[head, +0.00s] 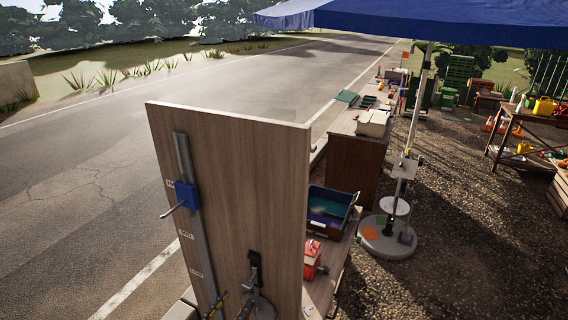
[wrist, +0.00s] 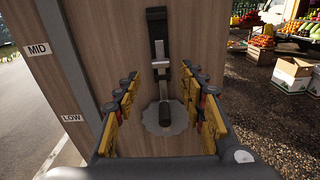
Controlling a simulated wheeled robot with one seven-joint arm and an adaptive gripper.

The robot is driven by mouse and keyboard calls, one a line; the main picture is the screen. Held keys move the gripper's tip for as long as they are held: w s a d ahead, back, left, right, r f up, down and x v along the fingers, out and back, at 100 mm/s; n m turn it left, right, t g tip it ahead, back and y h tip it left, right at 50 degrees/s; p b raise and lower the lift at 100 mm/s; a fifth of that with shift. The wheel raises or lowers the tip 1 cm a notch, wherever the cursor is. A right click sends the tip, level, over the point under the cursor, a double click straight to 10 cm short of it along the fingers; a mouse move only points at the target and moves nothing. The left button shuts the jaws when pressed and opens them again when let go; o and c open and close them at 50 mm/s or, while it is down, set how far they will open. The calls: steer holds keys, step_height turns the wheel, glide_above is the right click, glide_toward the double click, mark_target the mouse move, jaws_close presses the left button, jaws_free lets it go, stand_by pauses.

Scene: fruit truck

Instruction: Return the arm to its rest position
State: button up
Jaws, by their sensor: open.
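My gripper (wrist: 160,74) is open in the wrist view, its yellow and black fingers spread apart with nothing held between them. It faces an upright wooden panel (wrist: 105,25). Behind the gap between the fingers, a black lever or latch (wrist: 158,45) hangs on the panel above a grey round plate (wrist: 150,118). In the head view, the fingertips of my gripper (head: 232,304) show at the bottom edge, in front of the lower part of the panel (head: 225,150). The rest of my arm is out of view there.
The panel carries a metal rail (head: 194,235) with a blue slider (head: 187,196) and labels. Right of the panel are a dark blue tray (head: 331,207), a red box (head: 312,258) and a pole base (head: 386,238). Open road (head: 80,150) lies left.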

steer(key=s+d+f+m+g+b, duration=0.1)
steer(key=s+d+f+m+g, duration=0.3)
steer(key=s+d+m+g, duration=0.35)
steer(key=s+d+f+m+g+b, duration=0.25)
steer(key=s+d+m+g, duration=0.3)
steer(key=d+m, duration=0.4)
steer(key=s+d+r+m+t+y+b, duration=0.1)
steer(key=d+r+m+y+b, duration=0.1)
steer(key=d+r+m, duration=0.3)
steer(key=d+r+m+t+y+b, duration=0.1)
steer(key=d+r+m+y, duration=0.3)
steer(key=d+m, duration=0.5)
steer(key=d+r+b, duration=0.1)
steer(key=d, duration=0.2)
steer(key=shift+s+r+y+b, duration=0.25)
steer(key=shift+s+y+b, duration=0.05)
steer(key=shift+s+b, duration=0.1)
